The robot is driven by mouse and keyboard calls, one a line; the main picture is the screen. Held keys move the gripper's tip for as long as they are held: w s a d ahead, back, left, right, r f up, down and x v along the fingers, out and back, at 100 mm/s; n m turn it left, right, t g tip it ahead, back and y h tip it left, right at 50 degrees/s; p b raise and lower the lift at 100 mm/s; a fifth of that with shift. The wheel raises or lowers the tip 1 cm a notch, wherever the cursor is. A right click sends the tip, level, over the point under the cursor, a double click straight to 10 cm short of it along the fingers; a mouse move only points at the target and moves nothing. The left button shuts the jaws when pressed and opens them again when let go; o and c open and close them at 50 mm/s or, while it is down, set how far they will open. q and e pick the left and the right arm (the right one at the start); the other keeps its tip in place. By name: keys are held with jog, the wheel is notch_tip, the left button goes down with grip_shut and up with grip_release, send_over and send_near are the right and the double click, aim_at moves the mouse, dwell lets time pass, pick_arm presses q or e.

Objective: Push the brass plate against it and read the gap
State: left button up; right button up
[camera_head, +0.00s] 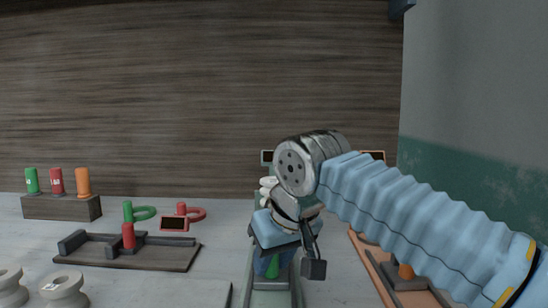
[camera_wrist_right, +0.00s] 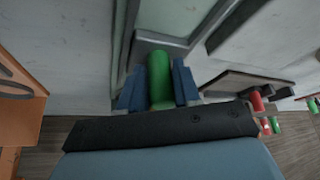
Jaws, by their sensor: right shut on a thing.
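My right gripper (camera_head: 270,264) is shut on a green cylinder (camera_head: 273,267), over a grey-green channel-like fixture (camera_head: 270,301). The right wrist view shows the green cylinder (camera_wrist_right: 160,82) between the two blue fingers of the right gripper (camera_wrist_right: 158,86), with its far end at the edge of the fixture (camera_wrist_right: 160,41). Whether it touches the fixture cannot be told. My right arm and gripper hide much of the fixture in the head view. I cannot make out a brass plate or a gap reading. My left gripper is not in view.
A wooden block (camera_head: 62,208) holds green, red and orange cylinders. A dark tray (camera_head: 150,256) bears a red cylinder (camera_head: 128,236). White spools (camera_head: 63,290) stand front left. An orange-edged tray (camera_head: 369,262) lies right.

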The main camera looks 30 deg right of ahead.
jog(key=shift+s+a, duration=0.2)
jog(key=shift+s, duration=0.1)
jog(key=o, duration=1.8)
notch_tip(320, 180, up, 6)
jog(key=p, duration=0.5)
jog(key=shift+r+p, duration=0.1)
jog(key=shift+p, duration=0.2)
jog(key=shift+r, duration=0.5)
jog(key=shift+f, duration=0.1)
